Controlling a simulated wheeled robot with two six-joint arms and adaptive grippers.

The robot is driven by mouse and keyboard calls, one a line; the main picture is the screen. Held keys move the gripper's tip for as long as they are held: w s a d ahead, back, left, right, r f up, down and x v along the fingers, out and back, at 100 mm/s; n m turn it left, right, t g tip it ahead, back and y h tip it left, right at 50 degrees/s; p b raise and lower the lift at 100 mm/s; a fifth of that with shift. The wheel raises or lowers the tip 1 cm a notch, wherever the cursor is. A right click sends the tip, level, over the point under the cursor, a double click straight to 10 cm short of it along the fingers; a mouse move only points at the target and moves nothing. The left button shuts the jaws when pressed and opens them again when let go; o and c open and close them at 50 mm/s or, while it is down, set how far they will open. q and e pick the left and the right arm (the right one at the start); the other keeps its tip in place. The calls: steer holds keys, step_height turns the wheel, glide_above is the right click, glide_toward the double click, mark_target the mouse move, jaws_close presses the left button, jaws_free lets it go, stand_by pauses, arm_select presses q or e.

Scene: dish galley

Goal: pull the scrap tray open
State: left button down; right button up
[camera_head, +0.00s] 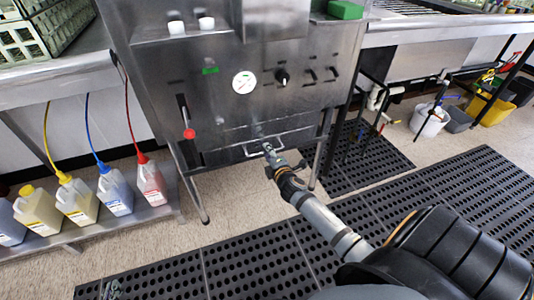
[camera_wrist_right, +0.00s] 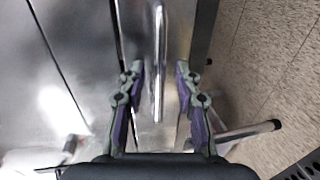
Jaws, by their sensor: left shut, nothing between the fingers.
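The scrap tray (camera_head: 222,154) is a steel drawer low in the front of the steel dish machine. Its bar handle (camera_head: 248,152) sticks out from the front, and no clear gap shows around the tray. My right gripper (camera_head: 268,149) is at the handle. In the right wrist view, the handle (camera_wrist_right: 158,62) runs between the two spread fingers of that gripper (camera_wrist_right: 159,75), with space on both sides. Only a small tip of my left gripper (camera_head: 112,289) shows at the bottom left, above the mat, shut and away from the tray.
A red-knobbed lever (camera_head: 189,132) hangs left of the tray. Bottles with coloured tubes, including a red-capped one (camera_head: 150,181), stand on a low shelf at left. Machine legs (camera_head: 193,183) flank the tray. The floor and black mat (camera_head: 255,262) before it are clear.

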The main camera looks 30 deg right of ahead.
steer(key=shift+w+d, duration=0.1)
steer(key=shift+w, duration=0.4)
jaws_close()
steer(key=shift+f, duration=0.1)
